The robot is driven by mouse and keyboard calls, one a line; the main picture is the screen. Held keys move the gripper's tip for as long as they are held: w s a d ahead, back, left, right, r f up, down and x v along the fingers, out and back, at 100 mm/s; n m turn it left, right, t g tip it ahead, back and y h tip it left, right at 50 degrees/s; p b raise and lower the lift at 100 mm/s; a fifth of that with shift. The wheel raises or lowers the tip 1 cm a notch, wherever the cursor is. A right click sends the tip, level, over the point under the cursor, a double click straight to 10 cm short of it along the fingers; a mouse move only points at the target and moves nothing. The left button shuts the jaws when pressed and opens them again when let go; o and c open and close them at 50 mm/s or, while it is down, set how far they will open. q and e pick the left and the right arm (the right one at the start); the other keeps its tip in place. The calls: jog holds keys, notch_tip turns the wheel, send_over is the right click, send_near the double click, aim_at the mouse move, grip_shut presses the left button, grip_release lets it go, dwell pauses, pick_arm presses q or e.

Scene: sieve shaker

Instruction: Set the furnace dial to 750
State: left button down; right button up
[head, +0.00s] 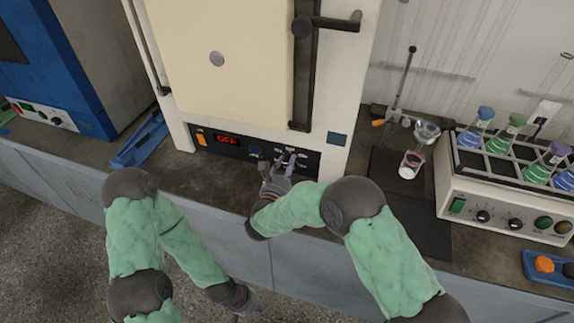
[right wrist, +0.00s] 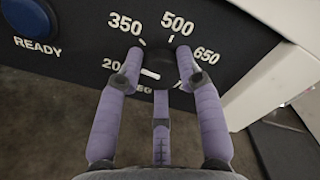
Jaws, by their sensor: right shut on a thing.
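The furnace (head: 215,60) stands at the back with its door shut, and its display (head: 228,140) reads OFF in red. The dark dial (right wrist: 178,68) is on its front panel, ringed by white numbers including 350, 500 and 650. Other numbers are partly hidden by my fingers. A short white mark shows at the dial's left; I cannot tell if it is the pointer. My right gripper (right wrist: 160,72) is shut on the dial, with its purple fingers on either side; it also shows at the panel in the head view (head: 283,160). My left gripper (head: 243,306) hangs low, its fingers unclear.
A blue READY button (right wrist: 32,22) lies left of the dial. An orange switch (head: 202,139) is left of the display. A blue tray (head: 138,140) lies left of the furnace.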

jog(key=o, duration=1.1)
jog(key=shift+o, duration=0.2)
jog(key=shift+s, duration=0.1)
jog(key=v, duration=1.2)
